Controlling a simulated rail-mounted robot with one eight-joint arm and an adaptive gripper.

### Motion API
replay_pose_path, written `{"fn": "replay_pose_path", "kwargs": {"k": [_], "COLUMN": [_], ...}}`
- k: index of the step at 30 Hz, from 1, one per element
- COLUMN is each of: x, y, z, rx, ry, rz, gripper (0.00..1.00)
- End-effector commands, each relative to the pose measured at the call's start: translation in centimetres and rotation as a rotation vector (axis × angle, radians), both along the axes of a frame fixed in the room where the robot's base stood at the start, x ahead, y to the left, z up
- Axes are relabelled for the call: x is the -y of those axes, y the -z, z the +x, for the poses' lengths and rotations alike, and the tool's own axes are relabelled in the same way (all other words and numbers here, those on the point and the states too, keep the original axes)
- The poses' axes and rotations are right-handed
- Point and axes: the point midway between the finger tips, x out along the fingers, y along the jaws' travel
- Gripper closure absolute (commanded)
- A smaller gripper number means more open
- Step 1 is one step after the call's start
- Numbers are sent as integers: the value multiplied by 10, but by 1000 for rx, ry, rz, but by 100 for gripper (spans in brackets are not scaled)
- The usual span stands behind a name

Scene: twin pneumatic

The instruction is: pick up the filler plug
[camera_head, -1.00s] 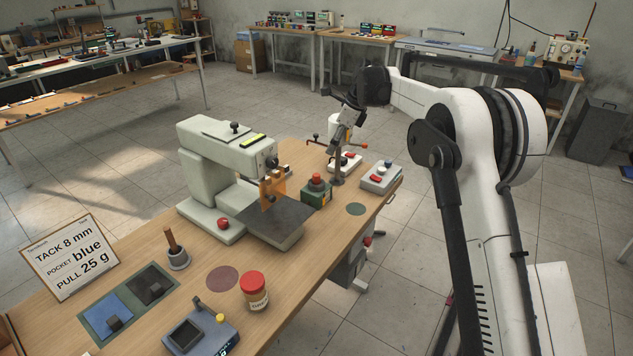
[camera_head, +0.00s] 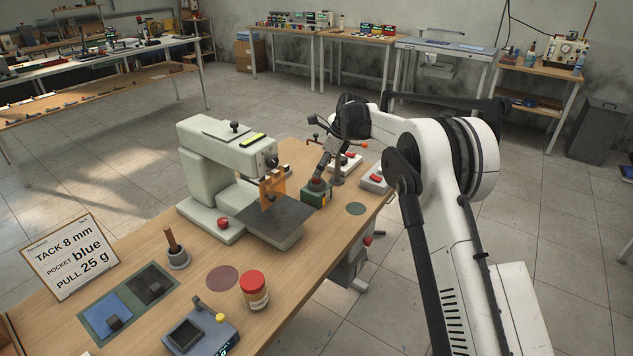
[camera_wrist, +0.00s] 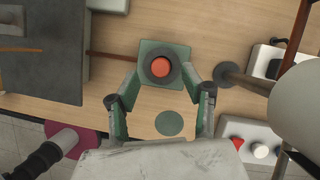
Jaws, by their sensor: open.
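The only plug-like part I see is a round red-orange top in a dark ring, which I take as the filler plug (camera_wrist: 161,67). It sits on a green block (camera_wrist: 175,52) on the bench. In the head view the green block (camera_head: 313,197) stands right of the press, and my gripper largely covers the plug. My gripper (camera_wrist: 161,78) is open, pointing down, with one finger on each side of the plug in the wrist view. Nothing is held. I cannot tell whether the fingertips are level with the plug or above it.
The grey press (camera_head: 215,165) with an orange guard (camera_head: 272,190) stands to the left. A thin post on a round base (camera_wrist: 228,75) and a white button box (camera_wrist: 250,142) are close on the right. A flat green disc (camera_head: 356,208) marks clear bench nearby.

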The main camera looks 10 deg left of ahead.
Motion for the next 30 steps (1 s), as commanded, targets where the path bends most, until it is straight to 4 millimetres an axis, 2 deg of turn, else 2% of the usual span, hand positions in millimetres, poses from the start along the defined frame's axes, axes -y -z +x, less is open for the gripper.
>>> {"fn": "replay_pose_path", "kwargs": {"k": [7,15,24,30], "x": [-13,-14,-14,-14], "y": [31,34,34,34], "z": [3,3,3,3], "rx": [0,0,0,0], "ry": [-1,-1,-1,-1], "rz": [0,0,0,0], "gripper": [57,58,98,100]}}
